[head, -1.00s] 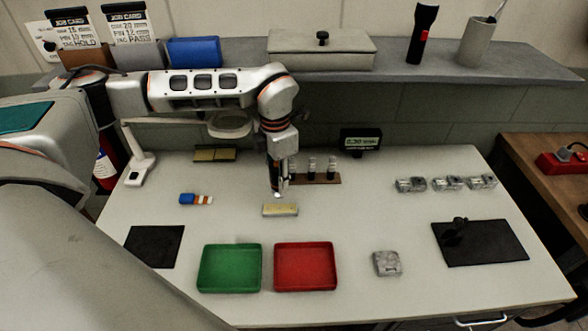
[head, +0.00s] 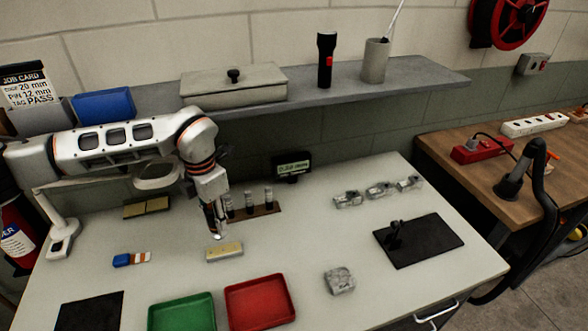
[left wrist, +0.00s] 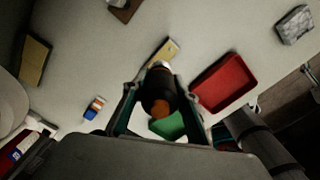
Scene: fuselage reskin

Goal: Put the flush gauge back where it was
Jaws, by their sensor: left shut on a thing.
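My left gripper (head: 214,212) is shut on a dark upright cylinder with a pale lower tip, which looks like the flush gauge (head: 217,234). In the left wrist view the gauge (left wrist: 160,92) sits between the two fingers, and its near end shows orange. The tip is just above or behind a pale yellow block (head: 225,252); I cannot tell whether they touch. A brown rack (head: 266,211) with several small dark-and-silver cylinders stands right behind the gripper. A small lit readout (head: 292,165) stands behind the rack. My right gripper is out of view.
A green tray (head: 182,315) and a red tray (head: 259,302) lie in front. A blue-and-orange item (head: 131,259) lies left of the block. A grey metal lump (head: 339,280) and a black mat (head: 420,241) lie to the right.

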